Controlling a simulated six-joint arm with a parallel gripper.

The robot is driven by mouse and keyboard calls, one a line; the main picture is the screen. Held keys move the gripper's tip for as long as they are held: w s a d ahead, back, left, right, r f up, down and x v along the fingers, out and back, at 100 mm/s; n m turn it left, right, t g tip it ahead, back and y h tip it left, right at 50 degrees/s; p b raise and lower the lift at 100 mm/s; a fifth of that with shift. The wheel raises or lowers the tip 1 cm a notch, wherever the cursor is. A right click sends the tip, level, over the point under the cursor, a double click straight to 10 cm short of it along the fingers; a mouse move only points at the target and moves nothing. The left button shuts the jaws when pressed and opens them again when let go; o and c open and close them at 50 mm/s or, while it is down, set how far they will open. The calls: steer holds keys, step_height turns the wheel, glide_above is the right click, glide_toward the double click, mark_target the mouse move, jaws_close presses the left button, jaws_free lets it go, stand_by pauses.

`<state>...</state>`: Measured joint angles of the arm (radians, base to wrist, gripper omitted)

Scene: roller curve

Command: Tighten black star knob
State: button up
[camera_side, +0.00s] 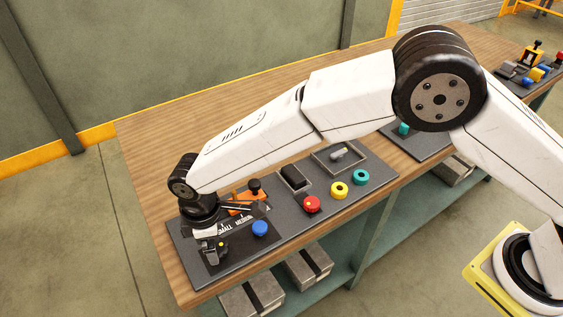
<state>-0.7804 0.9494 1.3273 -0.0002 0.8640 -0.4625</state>
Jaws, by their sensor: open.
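My gripper (213,240) points down over the near left end of the dark panel (292,238). Its jaws are open, though the fingertips are small and partly lost against dark parts. A dark piece with a small yellow dot (221,244) shows at the jaws; I cannot tell whether it is the black star knob or touches the fingers. An orange fixture (243,205) with a black knob (254,187) on top stands just behind and right of my gripper, partly hidden by it. I cannot make out a star shape on either dark piece.
A blue knob (260,228) is close to the right of my gripper. Red (312,203), yellow (339,190) and teal (362,177) round parts follow along the panel. Behind them are a black rocker-like part (294,177) and a lever (338,154). Bare wooden bench (165,130) lies behind.

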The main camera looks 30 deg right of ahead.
steer(key=shift+f, duration=1.15)
steer(key=shift+c, duration=0.2)
steer(key=c, duration=1.2)
